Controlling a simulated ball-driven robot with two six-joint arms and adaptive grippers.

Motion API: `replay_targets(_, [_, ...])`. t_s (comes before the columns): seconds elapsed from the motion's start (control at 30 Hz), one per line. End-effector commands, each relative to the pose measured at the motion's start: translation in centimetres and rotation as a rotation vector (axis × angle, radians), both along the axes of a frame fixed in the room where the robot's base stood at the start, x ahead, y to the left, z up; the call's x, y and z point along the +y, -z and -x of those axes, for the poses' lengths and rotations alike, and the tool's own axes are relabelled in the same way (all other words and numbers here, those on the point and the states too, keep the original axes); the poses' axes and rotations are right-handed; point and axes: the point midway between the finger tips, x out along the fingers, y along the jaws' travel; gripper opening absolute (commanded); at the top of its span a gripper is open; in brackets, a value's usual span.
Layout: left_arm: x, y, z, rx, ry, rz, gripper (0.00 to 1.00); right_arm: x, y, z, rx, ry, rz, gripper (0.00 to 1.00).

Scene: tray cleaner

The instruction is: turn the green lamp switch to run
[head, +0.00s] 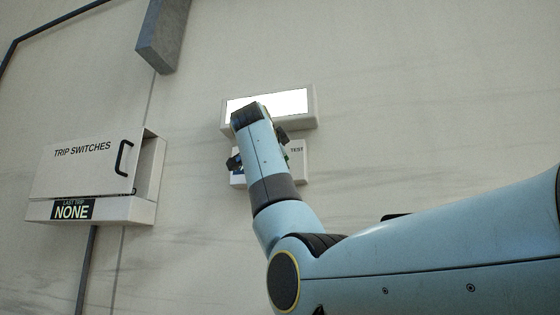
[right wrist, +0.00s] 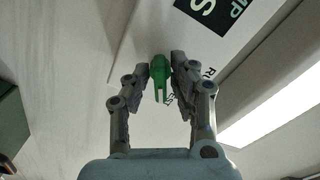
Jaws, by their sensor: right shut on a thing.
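The green lamp switch (right wrist: 159,78) shows in the right wrist view as a green handle between the fingertips of my right gripper (right wrist: 166,70). The fingers are shut on it. In the head view, my right arm covers most of the white switch box (head: 299,171) and hides the switch, apart from a small green bit. The word TEST shows on the box's right side. In the right wrist view, part of a label beginning RU is visible beside the right finger. The handle's exact angle against the labels is hard to tell. My left gripper is not in view.
A lit white lamp panel (head: 296,103) is mounted just above the switch box. A trip switches cabinet (head: 80,175) with a black handle is on the wall at the left, its display reading NONE. A grey duct (head: 163,38) hangs above. The wall at the right is bare.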

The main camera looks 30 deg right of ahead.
Motion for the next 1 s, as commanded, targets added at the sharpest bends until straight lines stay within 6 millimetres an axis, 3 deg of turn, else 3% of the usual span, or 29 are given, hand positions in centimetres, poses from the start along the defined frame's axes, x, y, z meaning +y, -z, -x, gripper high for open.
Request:
replay_targets(0.37, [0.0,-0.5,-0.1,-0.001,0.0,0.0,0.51,0.0,-0.1,0.0,0.131,0.0,0.114,0.0])
replay_targets(1.0, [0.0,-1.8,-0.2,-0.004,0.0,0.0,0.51,0.0,-0.2,0.0,0.574,0.0,0.494,0.0])
